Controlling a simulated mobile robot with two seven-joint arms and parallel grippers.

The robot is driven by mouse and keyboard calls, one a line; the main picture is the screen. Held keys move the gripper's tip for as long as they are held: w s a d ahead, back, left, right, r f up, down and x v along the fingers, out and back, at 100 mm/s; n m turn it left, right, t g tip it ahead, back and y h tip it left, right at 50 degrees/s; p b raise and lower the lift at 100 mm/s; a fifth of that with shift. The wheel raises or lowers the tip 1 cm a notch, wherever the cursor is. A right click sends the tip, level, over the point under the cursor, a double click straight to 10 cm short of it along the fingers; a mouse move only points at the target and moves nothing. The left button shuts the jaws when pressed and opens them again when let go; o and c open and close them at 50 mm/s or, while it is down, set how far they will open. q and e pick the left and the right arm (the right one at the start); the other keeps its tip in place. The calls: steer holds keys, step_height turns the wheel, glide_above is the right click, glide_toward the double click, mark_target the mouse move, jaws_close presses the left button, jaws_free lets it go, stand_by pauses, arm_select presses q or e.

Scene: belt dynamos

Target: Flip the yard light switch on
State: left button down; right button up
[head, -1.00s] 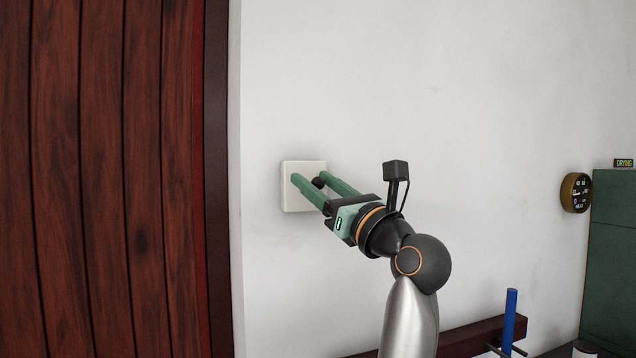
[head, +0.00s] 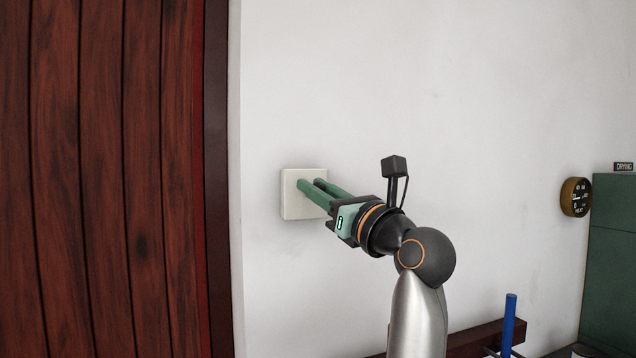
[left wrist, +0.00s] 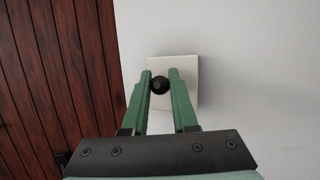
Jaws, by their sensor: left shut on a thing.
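The yard light switch is a cream square plate (head: 291,205) on the white wall, just right of the dark door frame. Its dark round knob (left wrist: 160,85) shows in the left wrist view between my fingertips; in the head view the fingers hide it. My left gripper (head: 311,186) reaches to the plate with its green fingers closed on the knob. The plate (left wrist: 188,68) also shows behind the fingers in the left wrist view. My right gripper is not in view.
A dark red plank door (head: 110,180) fills the left side. A round dial (head: 575,197) hangs on the wall at right, beside a green cabinet (head: 612,262). A blue post (head: 509,322) stands at lower right. The wall around the switch is bare.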

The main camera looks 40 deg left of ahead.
arm_select(q)
steer(key=shift+r+h+p, duration=0.6)
steer(key=shift+h+p, duration=0.1)
steer(key=shift+p, duration=0.1)
steer(key=shift+a+m+h, duration=0.1)
steer(key=shift+m+h, duration=0.3)
steer(key=shift+f, duration=0.1)
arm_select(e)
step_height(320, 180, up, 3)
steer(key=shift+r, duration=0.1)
arm_select(q)
steer(key=c, duration=0.7)
jaws_free()
